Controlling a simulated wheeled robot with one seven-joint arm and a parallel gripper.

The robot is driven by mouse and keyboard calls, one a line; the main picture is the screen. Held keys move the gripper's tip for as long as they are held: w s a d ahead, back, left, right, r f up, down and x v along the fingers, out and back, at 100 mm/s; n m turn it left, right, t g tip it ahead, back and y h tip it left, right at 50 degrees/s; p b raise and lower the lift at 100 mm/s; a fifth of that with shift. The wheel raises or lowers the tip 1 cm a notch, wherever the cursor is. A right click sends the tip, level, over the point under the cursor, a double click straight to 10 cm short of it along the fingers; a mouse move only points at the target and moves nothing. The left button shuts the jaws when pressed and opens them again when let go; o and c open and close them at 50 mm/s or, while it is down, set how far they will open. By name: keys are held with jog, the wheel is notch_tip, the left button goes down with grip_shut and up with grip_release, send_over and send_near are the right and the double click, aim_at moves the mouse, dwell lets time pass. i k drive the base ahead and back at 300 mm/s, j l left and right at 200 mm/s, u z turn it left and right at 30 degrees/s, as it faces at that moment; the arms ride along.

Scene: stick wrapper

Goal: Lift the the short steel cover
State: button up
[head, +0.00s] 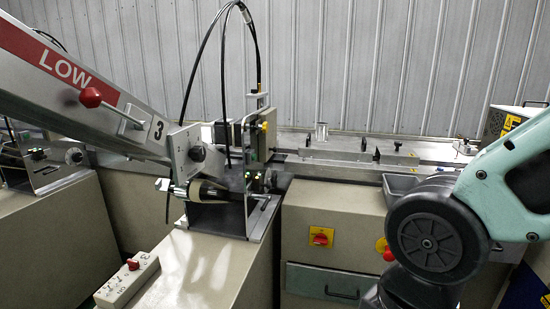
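A low steel plate (330,155) lies along the machine bed behind the beige cabinet in the head view. A shorter upright steel piece (399,159) stands to its right on the same bed. I cannot tell for certain which of these is the short steel cover. My pale green and dark grey arm fills the lower right and hides part of the bed and cabinet. My gripper is not in view, so its hold and its distance from the steel pieces do not show.
A long sloping steel arm marked LOW (75,75) reaches across the left to a roller unit (205,190). Black cables loop above. A beige cabinet (335,215) bears a red switch (321,236). A white control box (128,282) sits front left. The corrugated wall closes the back.

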aim_at(406, 156)
jog(key=i+l+z, duration=0.15)
jog(key=i, duration=0.25)
jog(key=i+l+z, duration=0.1)
jog(key=i, duration=0.3)
